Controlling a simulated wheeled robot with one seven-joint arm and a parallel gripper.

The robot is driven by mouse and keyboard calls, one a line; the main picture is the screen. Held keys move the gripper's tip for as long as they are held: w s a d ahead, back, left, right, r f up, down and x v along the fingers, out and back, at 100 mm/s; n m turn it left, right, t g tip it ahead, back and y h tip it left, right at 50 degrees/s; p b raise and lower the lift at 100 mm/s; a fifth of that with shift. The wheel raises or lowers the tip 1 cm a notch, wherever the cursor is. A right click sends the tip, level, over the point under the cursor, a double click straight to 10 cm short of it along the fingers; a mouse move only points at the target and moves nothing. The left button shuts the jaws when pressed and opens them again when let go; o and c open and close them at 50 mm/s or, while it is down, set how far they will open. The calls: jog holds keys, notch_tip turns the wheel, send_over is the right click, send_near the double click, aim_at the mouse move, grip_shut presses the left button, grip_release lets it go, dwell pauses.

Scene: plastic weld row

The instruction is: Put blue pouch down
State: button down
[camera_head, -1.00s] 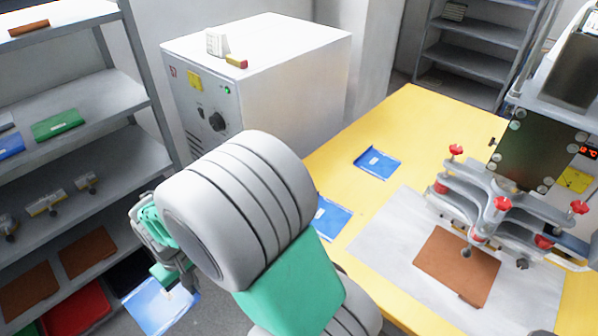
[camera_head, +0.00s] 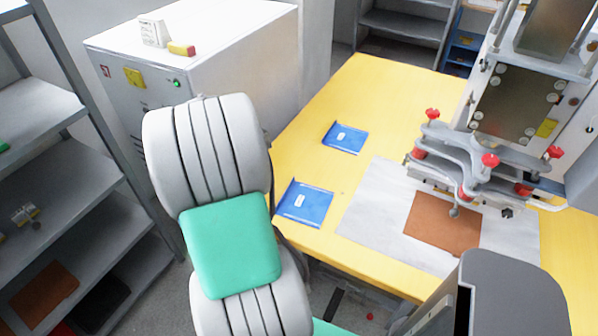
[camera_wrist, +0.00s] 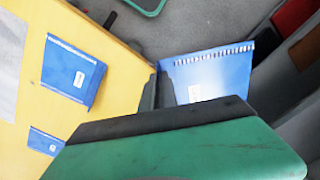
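In the wrist view my gripper (camera_wrist: 162,108) is shut on a blue pouch (camera_wrist: 206,78). The pouch has a white label and a white-striped edge, and it hangs over grey floor beside the yellow table (camera_wrist: 110,62). In the head view my arm hides the gripper and the held pouch. Two more blue pouches lie flat on the table: a near one (camera_head: 305,204) at its left edge and a far one (camera_head: 345,138) behind it. Both also show in the wrist view, the near one (camera_wrist: 72,76) and the far one (camera_wrist: 45,141).
A brown sheet (camera_head: 443,222) lies on a white mat (camera_head: 370,215) under the press (camera_head: 480,165) at the right. A white cabinet (camera_head: 215,60) stands behind my arm, and grey shelves (camera_head: 80,175) are at the left. The table's far left part is clear.

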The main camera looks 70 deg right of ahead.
jog(key=s+d+r+m+b, duration=0.15)
jog(key=s+d+m, duration=0.35)
jog(key=s+d, duration=0.95)
jog(key=s+d+r+m, duration=0.1)
jog(key=s+m, duration=0.2)
jog(key=s, duration=0.8)
jog(key=s+d+r+m, duration=0.1)
jog(key=s+d+m, duration=0.1)
jog(key=s, duration=1)
send_over(347, 187)
notch_tip(347, 187, down, 10)
jog(key=shift+w+r+p, duration=0.1)
jog(key=shift+r+p, duration=0.15)
jog(key=shift+p, duration=0.2)
notch_tip(347, 187, down, 3)
jog(key=shift+r+p, duration=0.2)
jog(key=shift+p, duration=0.15)
jog(key=shift+f, duration=0.4)
jog(key=c, duration=1.6)
grip_release()
jog(key=shift+r, duration=0.1)
jog(key=shift+c, duration=0.2)
